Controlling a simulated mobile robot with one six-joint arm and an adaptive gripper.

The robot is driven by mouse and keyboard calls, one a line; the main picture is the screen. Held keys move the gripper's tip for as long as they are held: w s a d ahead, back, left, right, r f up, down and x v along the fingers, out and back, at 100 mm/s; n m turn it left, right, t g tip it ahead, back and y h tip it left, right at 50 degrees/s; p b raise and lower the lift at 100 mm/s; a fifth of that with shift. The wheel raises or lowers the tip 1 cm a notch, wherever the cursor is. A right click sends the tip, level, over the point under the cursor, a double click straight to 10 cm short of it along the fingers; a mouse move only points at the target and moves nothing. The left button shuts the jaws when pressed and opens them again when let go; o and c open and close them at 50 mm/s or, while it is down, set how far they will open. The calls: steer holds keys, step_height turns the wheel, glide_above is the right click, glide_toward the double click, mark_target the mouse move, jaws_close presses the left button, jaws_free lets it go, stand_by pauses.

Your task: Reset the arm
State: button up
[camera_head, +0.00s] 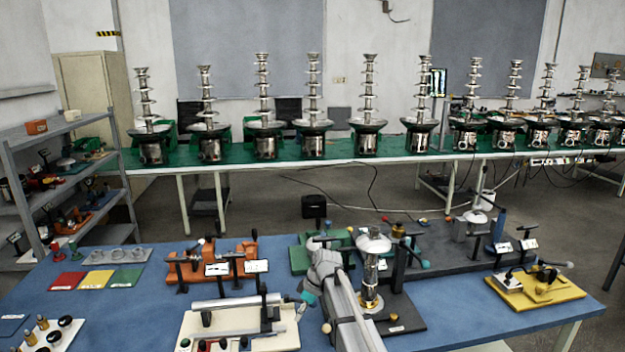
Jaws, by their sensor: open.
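My arm (347,308) reaches up from the bottom edge over the blue table (455,310), just right of its middle. Its jointed far end, with a teal cap, is above the table between a cream fixture plate and a dark stand. I cannot make out any gripper fingers, and nothing held can be seen.
A shiny metal tiered fountain part (371,270) stands close right of my arm. The cream fixture (240,325) is on its left, with an orange fixture (212,262) behind. A yellow fixture (537,289) sits at right. Several tiered fountains line the green back bench (330,150).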

steer(key=s+d+f+m+h+b, duration=0.1)
steer(key=s+d+m+h, duration=0.3)
steer(key=s+d+m, duration=0.9)
steer(key=s+d+f, duration=0.1)
steer(key=s+d, duration=0.6)
steer(key=s, duration=0.2)
steer(key=shift+d+f+m+t+h, duration=0.2)
steer(key=shift+d+m+t+h, duration=0.1)
steer(key=shift+m+t, duration=0.1)
